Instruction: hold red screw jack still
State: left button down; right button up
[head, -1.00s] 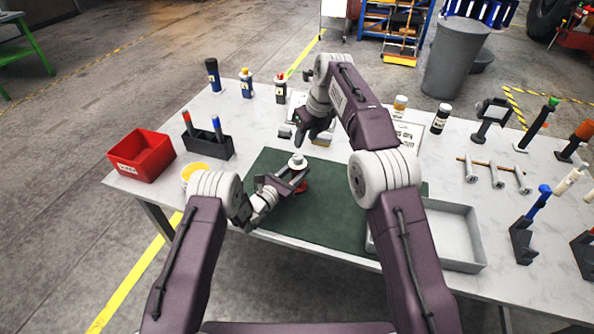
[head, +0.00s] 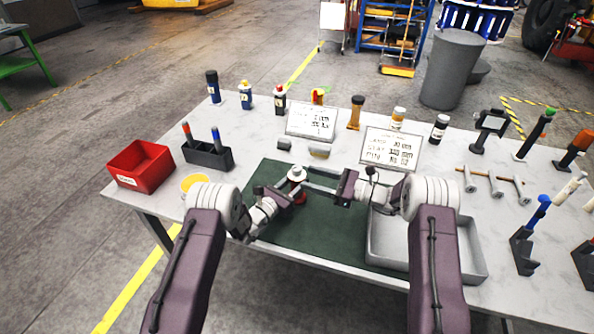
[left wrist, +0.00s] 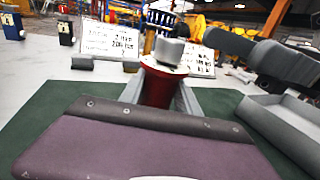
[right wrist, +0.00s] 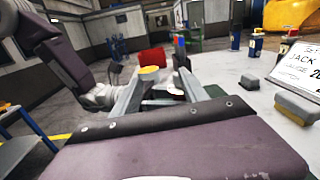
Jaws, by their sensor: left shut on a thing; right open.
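The red screw jack (head: 299,194) stands upright on the green mat (head: 331,232), with a pale round top. In the left wrist view its red body (left wrist: 157,88) and grey head show between the fingers. My left gripper (head: 290,190) is shut on the jack's body from the left. My right gripper (head: 310,180) is open, its fingers reaching from the right to the jack's upper part. In the right wrist view the jack's pale top (right wrist: 172,88) shows between the open fingers, partly hidden; I cannot tell whether they touch it.
A grey tray (head: 474,250) lies right of the mat, under my right arm. Two sign cards (head: 312,122) and small grey blocks (head: 318,153) stand behind the mat. A red bin (head: 140,165), a black pen holder (head: 207,156) and a yellow-topped cup (head: 194,184) are at left.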

aim_at(297, 170)
jog(key=d+f+m+t+h, duration=0.1)
jog(key=d+f+m+t, duration=0.1)
jog(key=d, duration=0.4)
jog(key=x, duration=1.2)
jog(key=shift+w+a+f, duration=0.15)
jog(key=shift+a+f, duration=0.05)
jog(key=shift+f, duration=0.05)
grip_shut()
jog(key=shift+g, duration=0.4)
